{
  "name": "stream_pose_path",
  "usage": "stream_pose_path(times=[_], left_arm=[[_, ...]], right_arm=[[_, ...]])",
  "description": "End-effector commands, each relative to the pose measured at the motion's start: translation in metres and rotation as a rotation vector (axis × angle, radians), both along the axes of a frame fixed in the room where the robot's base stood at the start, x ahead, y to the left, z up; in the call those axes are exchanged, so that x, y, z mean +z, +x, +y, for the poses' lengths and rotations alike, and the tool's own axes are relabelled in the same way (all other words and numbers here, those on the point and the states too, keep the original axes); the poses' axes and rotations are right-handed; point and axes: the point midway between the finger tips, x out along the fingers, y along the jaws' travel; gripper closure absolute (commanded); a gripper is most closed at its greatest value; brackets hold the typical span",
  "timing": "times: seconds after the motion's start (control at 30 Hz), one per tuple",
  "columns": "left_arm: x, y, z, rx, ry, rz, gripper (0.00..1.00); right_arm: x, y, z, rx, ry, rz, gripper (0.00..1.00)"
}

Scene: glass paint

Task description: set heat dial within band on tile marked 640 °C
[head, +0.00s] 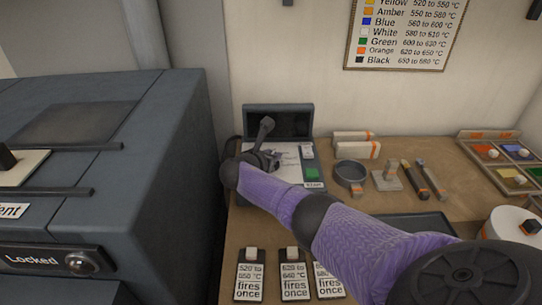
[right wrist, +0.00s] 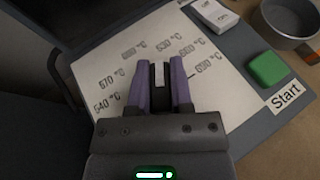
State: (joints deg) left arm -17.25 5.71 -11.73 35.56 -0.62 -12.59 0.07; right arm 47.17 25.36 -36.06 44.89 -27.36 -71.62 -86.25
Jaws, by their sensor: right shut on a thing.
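The heat dial (right wrist: 159,76) is on a white panel (right wrist: 95,65) printed with temperatures from about 540 °C up to 690 °C. My right gripper (right wrist: 161,65) is shut on the dial, one purple finger on each side. The dial's pale pointer aims up the panel, roughly between the marks that look like 600 and 630; its exact reading is unclear. In the head view the gripper hides the dial. The middle tile (head: 295,284) seems to read 620 to 640 °C, fires once. My left gripper is not in view.
A green Start button (right wrist: 267,68) is right of the dial. A kiln (head: 160,170) marked Locked fills the left. A tile for 520 to 550 °C (head: 249,284) lies in front. A round dish (head: 350,175) and tools stand right. A colour chart (head: 405,35) hangs behind.

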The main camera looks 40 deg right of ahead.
Motion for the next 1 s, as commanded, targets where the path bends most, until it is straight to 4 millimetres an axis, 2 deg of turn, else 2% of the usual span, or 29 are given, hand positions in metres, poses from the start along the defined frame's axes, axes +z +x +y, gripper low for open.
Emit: stream_pose_path(times=[0.37,0.4,0.53,0.83,1.0], left_arm=[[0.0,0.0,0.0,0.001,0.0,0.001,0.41],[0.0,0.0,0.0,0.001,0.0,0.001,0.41],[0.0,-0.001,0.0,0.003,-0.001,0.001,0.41],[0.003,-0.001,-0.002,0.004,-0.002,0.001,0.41],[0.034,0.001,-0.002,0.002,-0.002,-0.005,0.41]], right_arm=[[0.001,0.0,0.0,-0.002,0.0,-0.002,1.0],[0.001,0.0,0.0,-0.002,0.0,-0.002,0.65],[0.001,0.0,0.0,-0.001,-0.001,-0.001,0.38],[0.003,-0.001,0.003,-0.001,0.0,0.0,0.38],[0.023,-0.011,0.034,0.004,0.001,-0.001,0.38]])
